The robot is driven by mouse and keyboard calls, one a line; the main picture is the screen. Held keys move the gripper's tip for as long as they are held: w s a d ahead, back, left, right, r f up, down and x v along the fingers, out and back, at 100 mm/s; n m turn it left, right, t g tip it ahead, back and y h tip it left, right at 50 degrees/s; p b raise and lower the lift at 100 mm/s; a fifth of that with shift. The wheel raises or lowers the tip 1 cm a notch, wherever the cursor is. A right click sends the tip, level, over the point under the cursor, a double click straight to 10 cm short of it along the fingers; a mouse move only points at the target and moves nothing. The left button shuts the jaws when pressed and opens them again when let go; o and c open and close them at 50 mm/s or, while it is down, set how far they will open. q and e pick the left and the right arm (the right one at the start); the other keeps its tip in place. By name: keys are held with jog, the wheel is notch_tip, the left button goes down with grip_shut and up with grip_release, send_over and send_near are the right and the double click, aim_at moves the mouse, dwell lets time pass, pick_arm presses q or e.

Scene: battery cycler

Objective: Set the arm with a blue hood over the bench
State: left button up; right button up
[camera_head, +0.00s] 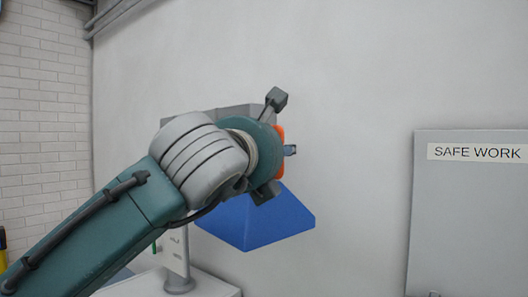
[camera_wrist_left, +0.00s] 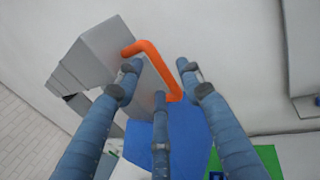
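The blue hood (camera_head: 258,222) hangs in front of the wall in the head view, partly behind my left wrist. It also shows below the fingers in the left wrist view (camera_wrist_left: 190,135). An orange handle (camera_wrist_left: 153,60) rises beside it, next to a grey arm section (camera_wrist_left: 100,60); only an edge of the handle (camera_head: 281,150) shows in the head view. My left gripper (camera_wrist_left: 158,70) is open, its fingers spread around the handle's place in the picture. I cannot tell whether they touch it. My right gripper is in neither view.
A white post (camera_head: 178,262) stands on a white surface (camera_head: 215,287) below the hood. A grey panel marked SAFE WORK (camera_head: 468,220) is at the right. A green surface (camera_wrist_left: 262,158) shows beyond the hood in the left wrist view.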

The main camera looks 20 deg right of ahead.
pick_arm(q)
jog(key=v, duration=0.7)
jog(key=shift+s+a, duration=0.2)
jog(key=shift+s, duration=0.05)
jog(key=shift+f, duration=0.1)
